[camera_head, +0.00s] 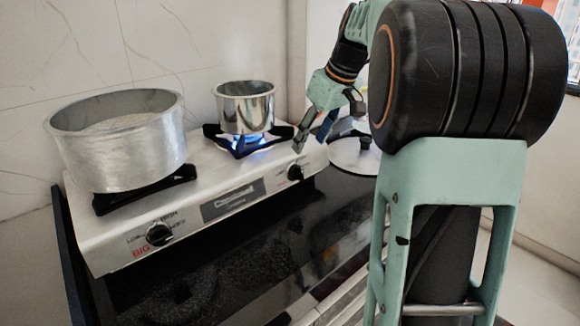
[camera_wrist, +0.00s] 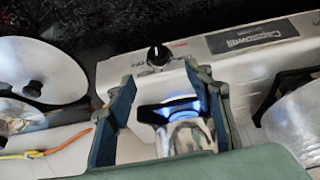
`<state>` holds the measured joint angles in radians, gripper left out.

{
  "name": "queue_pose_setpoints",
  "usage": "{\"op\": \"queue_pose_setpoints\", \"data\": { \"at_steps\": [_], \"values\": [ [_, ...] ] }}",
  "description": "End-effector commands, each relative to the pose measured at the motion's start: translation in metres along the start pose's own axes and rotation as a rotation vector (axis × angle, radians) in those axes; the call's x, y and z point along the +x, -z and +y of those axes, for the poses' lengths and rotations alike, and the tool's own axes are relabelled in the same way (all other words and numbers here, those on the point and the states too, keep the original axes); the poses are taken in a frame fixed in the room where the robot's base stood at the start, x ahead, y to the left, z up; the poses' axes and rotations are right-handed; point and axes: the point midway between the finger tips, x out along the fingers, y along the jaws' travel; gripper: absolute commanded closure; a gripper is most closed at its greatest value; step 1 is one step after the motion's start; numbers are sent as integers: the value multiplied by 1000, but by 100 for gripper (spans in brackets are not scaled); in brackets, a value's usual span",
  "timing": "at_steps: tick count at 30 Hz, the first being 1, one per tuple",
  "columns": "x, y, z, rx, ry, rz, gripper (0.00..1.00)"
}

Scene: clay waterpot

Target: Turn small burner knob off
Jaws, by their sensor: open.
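The small burner knob (camera_head: 295,172) is a round black knob on the right of the stove's sloping front panel. It also shows in the wrist view (camera_wrist: 158,53), just beyond my fingertips and between their lines. My gripper (camera_head: 308,140) hangs above the right end of the stove, close to this knob and apart from it. In the wrist view its two fingers (camera_wrist: 160,72) are spread with nothing between them. A blue flame (camera_head: 250,143) burns under the small steel pot (camera_head: 245,106); the flame also shows in the wrist view (camera_wrist: 172,109).
A large aluminium pot (camera_head: 118,140) stands on the left burner, with the big burner knob (camera_head: 159,234) below it. A round lid (camera_head: 350,158) with a black handle lies right of the stove. A wall stands behind. The dark counter in front is clear.

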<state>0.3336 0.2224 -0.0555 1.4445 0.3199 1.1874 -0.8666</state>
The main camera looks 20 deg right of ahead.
Motion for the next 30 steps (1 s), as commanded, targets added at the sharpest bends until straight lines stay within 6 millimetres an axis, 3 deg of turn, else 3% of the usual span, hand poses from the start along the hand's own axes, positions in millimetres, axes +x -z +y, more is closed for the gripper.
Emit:
{"op": "queue_pose_setpoints", "data": {
  "at_steps": [7,21,30],
  "values": [
    [21,-12,4,16,5,-25,52],
    [102,-13,4,15,3,-23,52],
    [113,-12,4,15,2,-22,52]
  ]
}}
